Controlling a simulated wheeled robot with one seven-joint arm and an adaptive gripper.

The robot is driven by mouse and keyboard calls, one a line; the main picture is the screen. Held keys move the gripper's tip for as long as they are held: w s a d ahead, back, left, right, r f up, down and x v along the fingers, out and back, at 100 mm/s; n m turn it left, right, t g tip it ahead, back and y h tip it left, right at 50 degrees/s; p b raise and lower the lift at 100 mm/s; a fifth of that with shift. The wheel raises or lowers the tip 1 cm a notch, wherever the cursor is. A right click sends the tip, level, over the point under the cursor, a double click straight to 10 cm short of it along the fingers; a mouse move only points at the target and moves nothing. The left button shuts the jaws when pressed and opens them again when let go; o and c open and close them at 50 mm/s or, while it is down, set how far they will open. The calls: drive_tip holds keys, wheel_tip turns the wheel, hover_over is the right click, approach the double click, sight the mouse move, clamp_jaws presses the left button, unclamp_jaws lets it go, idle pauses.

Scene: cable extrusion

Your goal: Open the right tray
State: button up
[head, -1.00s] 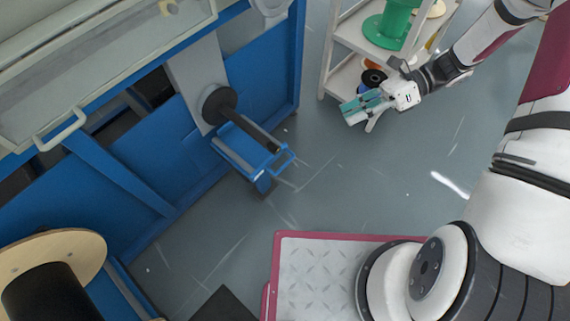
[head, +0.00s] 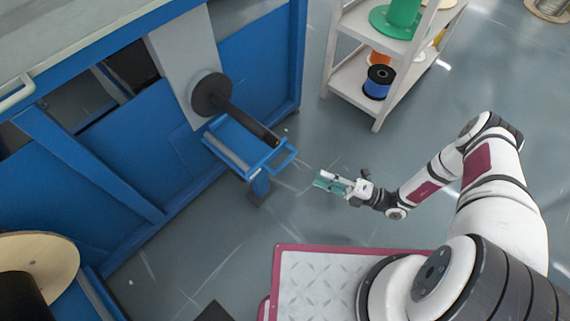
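The blue tray (head: 240,144) with a looped blue handle (head: 284,158) sticks out from the blue machine, under a black spindle (head: 246,121). My gripper (head: 322,182) is to the right of the tray handle in the picture, apart from it, with its teal fingers pointing left toward it. The fingers are small in view and I cannot tell how far apart they are. Nothing is seen held in them.
A white shelf rack (head: 362,82) with a green spool (head: 396,18) and a blue spool (head: 379,82) stands at the top right. The blue machine (head: 92,160) fills the left. A wooden reel (head: 42,262) is at lower left. Grey floor lies clear around my gripper.

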sight(285, 162)
drive_tip(key=b+x, duration=0.2)
drive_tip(key=x, duration=1.1)
drive_tip(key=shift+a, duration=0.25)
clamp_jaws()
